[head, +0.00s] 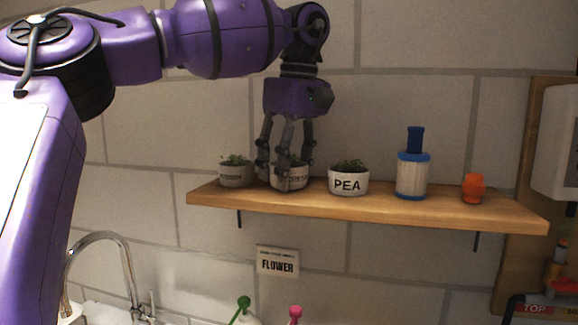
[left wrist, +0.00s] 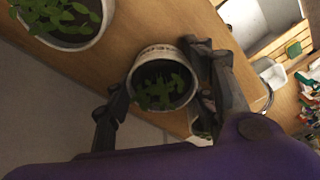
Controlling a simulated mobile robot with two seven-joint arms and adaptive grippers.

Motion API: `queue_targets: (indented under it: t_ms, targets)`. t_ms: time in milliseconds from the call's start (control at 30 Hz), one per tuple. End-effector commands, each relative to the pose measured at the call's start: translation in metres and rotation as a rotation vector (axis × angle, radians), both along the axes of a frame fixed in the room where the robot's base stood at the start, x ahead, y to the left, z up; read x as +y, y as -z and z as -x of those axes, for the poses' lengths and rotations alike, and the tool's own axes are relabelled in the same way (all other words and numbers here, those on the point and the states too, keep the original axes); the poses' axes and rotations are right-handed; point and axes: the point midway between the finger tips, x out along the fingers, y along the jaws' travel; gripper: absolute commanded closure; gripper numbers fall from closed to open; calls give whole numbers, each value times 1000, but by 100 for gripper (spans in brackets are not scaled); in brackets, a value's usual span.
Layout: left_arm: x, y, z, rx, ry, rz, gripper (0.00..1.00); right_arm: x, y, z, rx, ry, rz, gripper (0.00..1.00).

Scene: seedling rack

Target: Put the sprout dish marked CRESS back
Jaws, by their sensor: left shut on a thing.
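Three small sprout dishes are in a row at the left part of the wooden shelf (head: 410,208) in the head view. My left gripper (head: 288,172) reaches down from above and is shut on the middle dish (head: 290,184). Fingers cover part of its label, so I cannot read it. It is at shelf level; I cannot tell whether it touches the board. The left wrist view shows this dish (left wrist: 160,52) with green sprouts between the fingers (left wrist: 165,90). The grey left dish (head: 237,180) has lettering too small to read. The right dish (head: 348,187) reads PEA. My right gripper is not in view.
A blue-and-white cylinder (head: 412,178) and a small orange object (head: 473,188) stand farther right on the shelf. Neighbouring dishes stand close on both sides of the held one. A sign reading FLOWER (head: 277,262) and a tap (head: 100,240) are below.

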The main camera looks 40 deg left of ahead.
Motion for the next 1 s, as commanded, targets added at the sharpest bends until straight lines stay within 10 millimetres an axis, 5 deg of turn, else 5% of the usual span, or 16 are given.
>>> queue_targets:
  t_ms: [267,300,433,767,1000]
  targets:
    - [0,4,0,1,0,0,83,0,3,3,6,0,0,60]
    - [0,4,0,1,0,0,46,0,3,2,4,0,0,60]
    - [0,4,0,1,0,0,31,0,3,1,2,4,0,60]
    - [0,1,0,0,0,-1,31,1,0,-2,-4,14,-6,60]
    - [-4,-30,-2,0,-1,-2,31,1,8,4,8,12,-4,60]
